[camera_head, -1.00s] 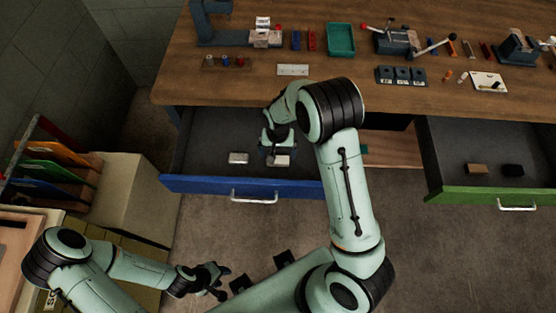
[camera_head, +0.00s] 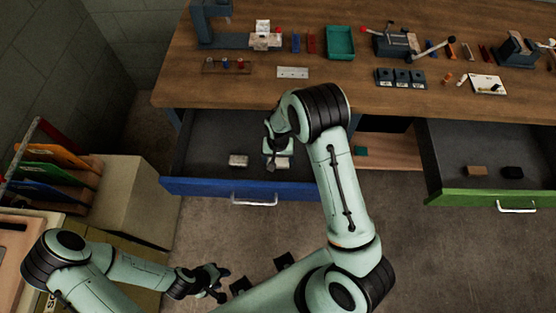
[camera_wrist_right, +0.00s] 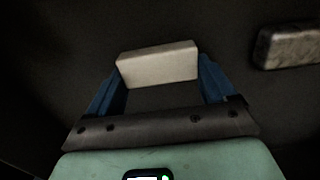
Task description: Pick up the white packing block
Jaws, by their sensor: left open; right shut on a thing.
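The white packing block (camera_wrist_right: 157,64) is a pale, plain rectangular block between the two blue fingers of my right gripper (camera_wrist_right: 160,78) in the right wrist view. The fingers are shut on its two ends. In the head view, my right gripper (camera_head: 276,160) is inside the open blue-fronted drawer and partly covers the block. I cannot tell whether the block is clear of the drawer floor. My left gripper (camera_head: 216,284) is open and empty, low over the floor at the lower left, away from the drawer.
A mottled, greyish block (camera_head: 238,160) lies left of my right gripper in the blue-fronted drawer (camera_head: 205,187). The green-fronted drawer (camera_head: 490,191) at right is open, with a brown block (camera_head: 477,171) and a black block (camera_head: 512,172). The wooden bench (camera_head: 260,90) overhangs behind.

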